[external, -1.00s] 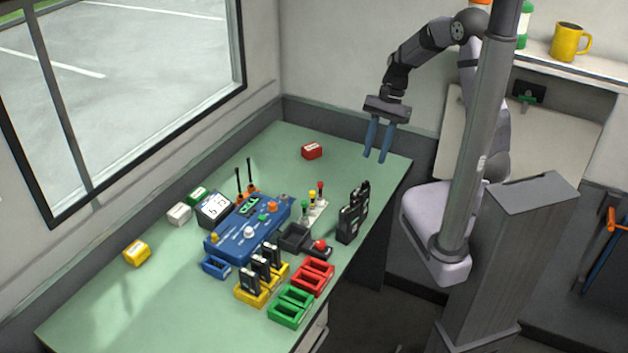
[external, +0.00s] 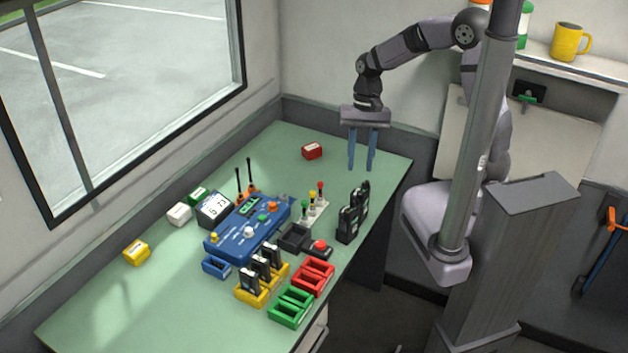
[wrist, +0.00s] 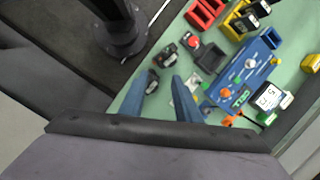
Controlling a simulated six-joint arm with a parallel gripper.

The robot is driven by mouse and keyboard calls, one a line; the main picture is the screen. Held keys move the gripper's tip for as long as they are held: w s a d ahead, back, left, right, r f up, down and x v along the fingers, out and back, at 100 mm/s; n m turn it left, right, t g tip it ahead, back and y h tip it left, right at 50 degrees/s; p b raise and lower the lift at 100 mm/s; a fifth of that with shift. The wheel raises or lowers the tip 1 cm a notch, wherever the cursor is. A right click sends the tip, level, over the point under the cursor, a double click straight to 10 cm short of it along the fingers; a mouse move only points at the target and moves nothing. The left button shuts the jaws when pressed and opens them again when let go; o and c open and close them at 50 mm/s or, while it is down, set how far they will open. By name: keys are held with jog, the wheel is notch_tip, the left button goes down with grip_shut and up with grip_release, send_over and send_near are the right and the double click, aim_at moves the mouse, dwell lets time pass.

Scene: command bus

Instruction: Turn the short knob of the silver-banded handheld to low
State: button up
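Two black handhelds stand upright near the right edge of the green table, one (external: 346,226) nearer the front and one (external: 361,198) just behind it. Others (external: 250,281) stand in the yellow holders. I cannot tell which handheld has the silver band, and the knobs are too small to tell apart. My gripper (external: 361,168) is open and empty, pointing down above the back right of the table, behind the standing pair. In the wrist view my gripper's fingers (wrist: 165,82) are apart, with a dark handheld (wrist: 168,53) beyond the tips.
A blue console (external: 240,236) with knobs fills the table's middle, beside a white display (external: 214,209). Small coloured lamps (external: 313,205), a red button (external: 320,245), red trays (external: 313,275) and green trays (external: 290,307) lie around it. A red block (external: 312,151) sits at the back.

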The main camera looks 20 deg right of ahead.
aim_at(367, 182)
jog(key=w+d+n, duration=0.1)
jog(key=n, duration=0.6)
jog(key=w+d+f+n+t+h, duration=0.1)
jog(key=n, duration=0.6)
jog(key=w+d+n, duration=0.1)
jog(key=d+n, duration=0.1)
jog(key=n, duration=0.6)
jog(key=shift+w+f+t+h, duration=0.1)
jog(key=shift+f+t+h, duration=0.05)
jog(key=shift+t+h, duration=0.25)
jog(key=n, duration=0.4)
jog(key=shift+w, duration=0.2)
jog(key=n, duration=0.3)
jog(key=shift+a+n, duration=0.1)
jog(key=shift+n, duration=0.2)
jog(key=shift+s+f+p, duration=0.1)
jog(key=shift+f+p, duration=0.75)
jog(key=shift+f, duration=2.8)
